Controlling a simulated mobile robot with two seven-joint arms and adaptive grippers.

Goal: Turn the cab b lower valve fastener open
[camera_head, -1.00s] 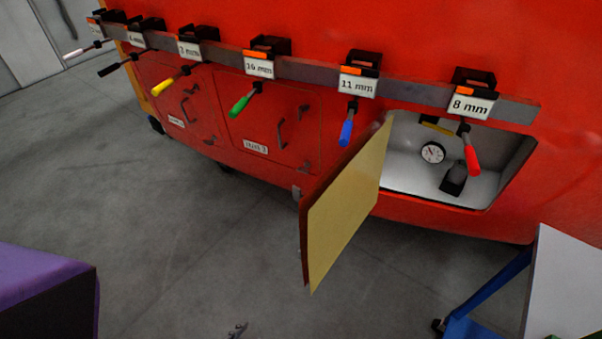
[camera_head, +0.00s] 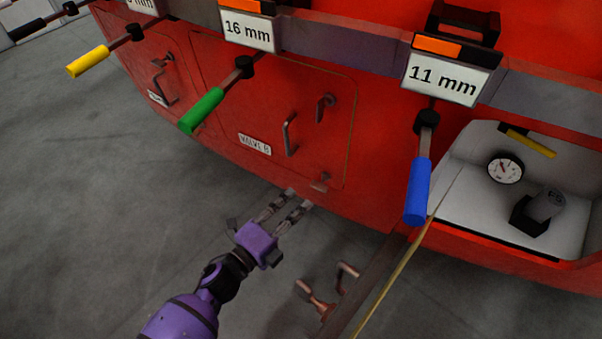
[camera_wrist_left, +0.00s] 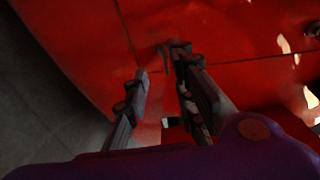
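The red cab b door carries a "VALVE B" label (camera_head: 255,144). Its lower fastener (camera_head: 320,183), a small red-brown piece, sits near the door's bottom right corner. Its upper fastener (camera_head: 325,106) is higher on the right side. My left gripper (camera_head: 298,198) is just below and left of the lower fastener in the head view, with its two fingers apart and nothing held between them. In the left wrist view, a small reddish piece (camera_wrist_left: 166,56), seemingly the fastener, shows between and beyond the fingertips. Contact cannot be told. My right gripper is out of view.
A curved door handle (camera_head: 289,134) is left of the fasteners. An open door (camera_head: 385,282) stands edge-on at right, beside a white compartment with a gauge (camera_head: 505,168). Green (camera_head: 202,110) and blue (camera_head: 418,192) handled tools hang from the rail above.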

